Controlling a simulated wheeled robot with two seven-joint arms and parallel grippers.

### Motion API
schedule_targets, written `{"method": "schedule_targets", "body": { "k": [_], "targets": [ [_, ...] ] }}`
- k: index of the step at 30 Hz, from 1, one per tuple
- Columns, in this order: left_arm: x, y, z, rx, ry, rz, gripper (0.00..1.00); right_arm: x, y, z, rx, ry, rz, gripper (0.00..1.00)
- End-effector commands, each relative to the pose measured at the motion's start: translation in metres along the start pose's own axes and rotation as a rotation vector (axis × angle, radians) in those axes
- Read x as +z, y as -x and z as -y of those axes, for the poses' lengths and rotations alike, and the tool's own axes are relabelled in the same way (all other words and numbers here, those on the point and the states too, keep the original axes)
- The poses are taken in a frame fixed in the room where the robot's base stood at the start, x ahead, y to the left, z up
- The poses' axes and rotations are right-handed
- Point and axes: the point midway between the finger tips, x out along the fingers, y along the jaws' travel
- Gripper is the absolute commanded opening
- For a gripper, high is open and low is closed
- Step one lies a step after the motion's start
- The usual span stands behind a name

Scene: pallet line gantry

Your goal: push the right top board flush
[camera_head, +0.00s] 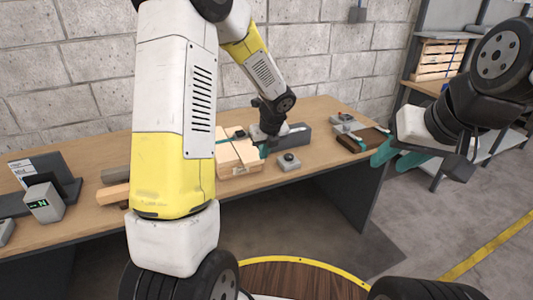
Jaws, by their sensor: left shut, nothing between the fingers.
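A small pallet of pale wooden boards (240,170) stands on the workbench in the middle of the view. Its right top board (248,153) lies beside my left gripper; whether it sits flush is too small to tell. My left gripper (264,152) is shut and empty at the pallet's right side, fingers pointing down. Its fingertips are mostly hidden, and I cannot tell whether they touch the board. My left forearm covers the pallet's left part.
A grey button box (289,162) and a dark grey block (297,136) stand close right of the pallet. A brown tray (368,138) lies at the bench's right end. Wooden pieces (114,193) and a display unit (44,203) are at left. A shelf (420,85) stands behind right.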

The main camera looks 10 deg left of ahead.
Motion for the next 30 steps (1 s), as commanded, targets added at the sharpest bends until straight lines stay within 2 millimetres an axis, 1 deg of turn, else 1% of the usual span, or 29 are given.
{"method": "schedule_targets", "body": {
  "k": [7, 11, 14, 21, 25, 27, 30],
  "targets": [
    [0.000, -0.001, -0.001, 0.001, 0.003, 0.000, 0.00, 0.000, 0.000, 0.000, 0.000, 0.000, 0.000, 0.36],
    [0.000, -0.010, -0.001, 0.003, 0.004, -0.002, 0.00, 0.000, 0.000, 0.000, 0.000, 0.000, 0.000, 0.36],
    [-0.001, -0.026, -0.001, 0.003, 0.003, -0.003, 0.00, 0.000, 0.000, 0.000, 0.000, 0.000, 0.000, 0.36],
    [-0.001, -0.078, -0.001, 0.004, 0.002, -0.003, 0.00, 0.000, 0.000, 0.000, 0.000, 0.000, 0.000, 0.36],
    [-0.001, -0.104, -0.001, 0.003, 0.002, -0.003, 0.00, 0.000, 0.000, 0.000, 0.000, 0.000, 0.000, 0.36],
    [0.014, -0.106, -0.001, 0.001, 0.010, 0.001, 0.00, 0.000, 0.000, 0.000, 0.000, 0.000, 0.000, 0.36],
    [0.026, -0.110, -0.001, 0.000, 0.009, 0.001, 0.00, 0.000, 0.000, 0.000, 0.000, 0.000, 0.000, 0.36]
  ]
}}
